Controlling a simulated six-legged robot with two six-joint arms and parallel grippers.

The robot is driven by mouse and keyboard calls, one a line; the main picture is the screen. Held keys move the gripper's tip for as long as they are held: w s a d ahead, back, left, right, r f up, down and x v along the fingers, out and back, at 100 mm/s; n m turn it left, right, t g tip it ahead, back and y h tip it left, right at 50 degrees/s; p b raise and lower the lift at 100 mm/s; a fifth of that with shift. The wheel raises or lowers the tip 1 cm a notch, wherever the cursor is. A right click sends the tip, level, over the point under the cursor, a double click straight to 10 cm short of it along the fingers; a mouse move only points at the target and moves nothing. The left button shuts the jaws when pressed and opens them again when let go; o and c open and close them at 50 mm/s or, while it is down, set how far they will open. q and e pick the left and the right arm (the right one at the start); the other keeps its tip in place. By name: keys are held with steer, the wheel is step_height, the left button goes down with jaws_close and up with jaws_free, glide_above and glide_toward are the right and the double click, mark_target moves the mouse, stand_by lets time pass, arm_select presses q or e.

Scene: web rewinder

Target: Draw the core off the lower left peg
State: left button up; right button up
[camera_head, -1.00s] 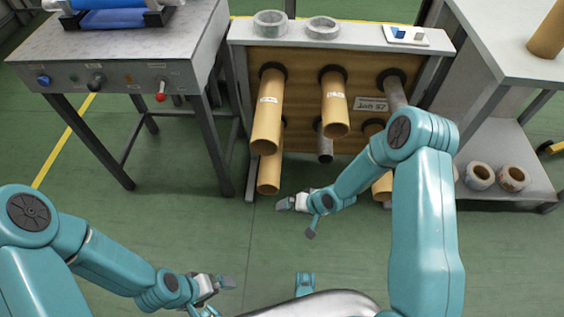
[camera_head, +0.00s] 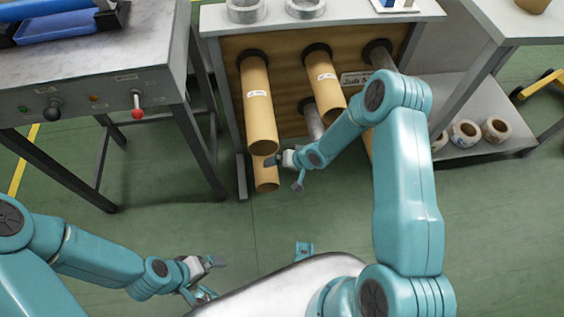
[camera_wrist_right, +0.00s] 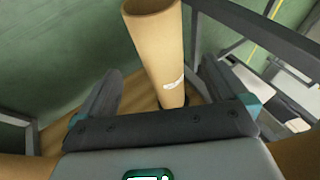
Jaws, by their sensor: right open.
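The lower left core (camera_head: 266,178) is a brown cardboard tube on the rack's lower left peg, mostly hidden behind the upper left core (camera_head: 258,105). The peg itself is hidden. My right gripper (camera_head: 284,173) is open, close to the right of the lower left core's free end. In the right wrist view a core (camera_wrist_right: 158,45) with a white label, seemingly the lower left one, stands ahead between the spread fingers (camera_wrist_right: 158,98); I see no grip on it. My left gripper (camera_head: 211,277) is empty, fingers apart, low over the floor.
The upper middle core (camera_head: 325,85) and a bare lower middle peg (camera_head: 312,118) are beside my right forearm. A control table (camera_head: 90,75) stands left. A shelf (camera_head: 485,150) with several rolls stands right. Floor before the rack is clear.

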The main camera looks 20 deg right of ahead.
mark_target(272, 170)
steer(key=b+x, duration=0.7)
steer(key=x, duration=0.3)
steer(key=shift+f, duration=0.45)
steer(key=shift+w+a+f+b, duration=0.3)
steer(key=shift+w+f+b, duration=0.1)
steer(key=shift+f, duration=0.15)
steer(key=shift+c, duration=0.3)
steer(key=c, duration=1)
steer(key=shift+r, duration=0.1)
steer(key=shift+r+p, duration=0.15)
steer(key=shift+p, duration=0.15)
